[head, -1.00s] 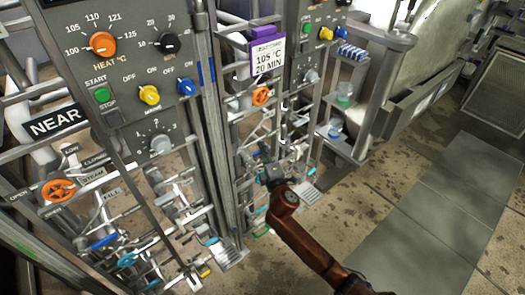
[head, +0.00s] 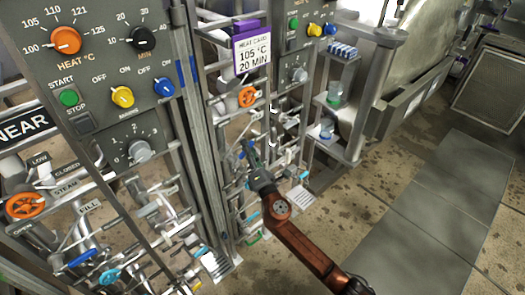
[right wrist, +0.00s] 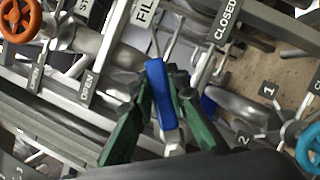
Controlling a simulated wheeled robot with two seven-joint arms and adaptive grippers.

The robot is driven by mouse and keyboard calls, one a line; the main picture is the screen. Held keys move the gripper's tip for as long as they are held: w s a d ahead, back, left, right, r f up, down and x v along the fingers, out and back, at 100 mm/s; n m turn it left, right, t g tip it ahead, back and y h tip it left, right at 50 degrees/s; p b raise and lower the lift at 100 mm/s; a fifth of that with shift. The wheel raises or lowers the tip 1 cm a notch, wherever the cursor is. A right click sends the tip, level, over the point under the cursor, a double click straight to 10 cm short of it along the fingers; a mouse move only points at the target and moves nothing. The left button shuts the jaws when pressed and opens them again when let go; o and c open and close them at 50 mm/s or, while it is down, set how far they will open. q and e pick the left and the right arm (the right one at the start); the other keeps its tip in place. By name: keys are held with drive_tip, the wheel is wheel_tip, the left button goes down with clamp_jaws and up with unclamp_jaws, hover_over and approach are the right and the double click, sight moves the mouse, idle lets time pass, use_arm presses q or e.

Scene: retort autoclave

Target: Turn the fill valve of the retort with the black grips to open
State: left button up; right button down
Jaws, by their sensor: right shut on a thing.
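My right gripper (head: 249,154) reaches into the pipework of the far control frame in the head view. In the right wrist view its dark green fingers (right wrist: 163,92) are shut on a blue lever (right wrist: 158,88), one finger on each side. A FILL tag (right wrist: 145,12) stands above the lever, an OPEN tag (right wrist: 88,88) to its left and a CLOSED tag (right wrist: 226,20) to its upper right. The lever points up in the picture, between these two tags. The black grips cannot be made out. My left gripper is not in view.
An orange handwheel (right wrist: 20,18) lies at upper left and a teal handwheel (right wrist: 309,148) at lower right in the right wrist view. A heat card (head: 252,52) hangs above. The near panel (head: 120,75) stands left. The walkway (head: 420,210) at right is clear.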

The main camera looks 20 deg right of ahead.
drive_tip(key=a+r+n+y+b, duration=0.1)
drive_tip(key=n, duration=0.2)
drive_tip(key=s+a+n+y+b, duration=0.1)
drive_tip(key=n+y, duration=0.1)
drive_tip(key=n, duration=0.2)
drive_tip(key=a+r+n+t+y+b, duration=0.1)
drive_tip(key=a+n+y, duration=0.1)
drive_tip(key=n, duration=0.2)
drive_tip(key=shift+s+a+r+b, duration=0.1)
drive_tip(key=shift+s+r+b, duration=0.05)
drive_tip(key=shift+r+b, duration=0.15)
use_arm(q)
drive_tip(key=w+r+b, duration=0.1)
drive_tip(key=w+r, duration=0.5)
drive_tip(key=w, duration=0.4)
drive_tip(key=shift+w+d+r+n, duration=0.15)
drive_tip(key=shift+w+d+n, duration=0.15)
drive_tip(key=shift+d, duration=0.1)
use_arm(e)
drive_tip(key=shift+s+a+r+n+y, duration=0.15)
drive_tip(key=shift+a+n+y, duration=0.35)
drive_tip(key=shift+n, duration=0.5)
drive_tip(key=shift+s+a+r+n+y, duration=0.1)
drive_tip(key=shift+s+a+n+y, duration=0.2)
drive_tip(key=shift+n+y, duration=0.5)
drive_tip(key=shift+w, duration=0.1)
drive_tip(key=c, duration=1.8)
unclamp_jaws()
drive_tip(key=shift+c, duration=0.2)
drive_tip(key=v, duration=1.2)
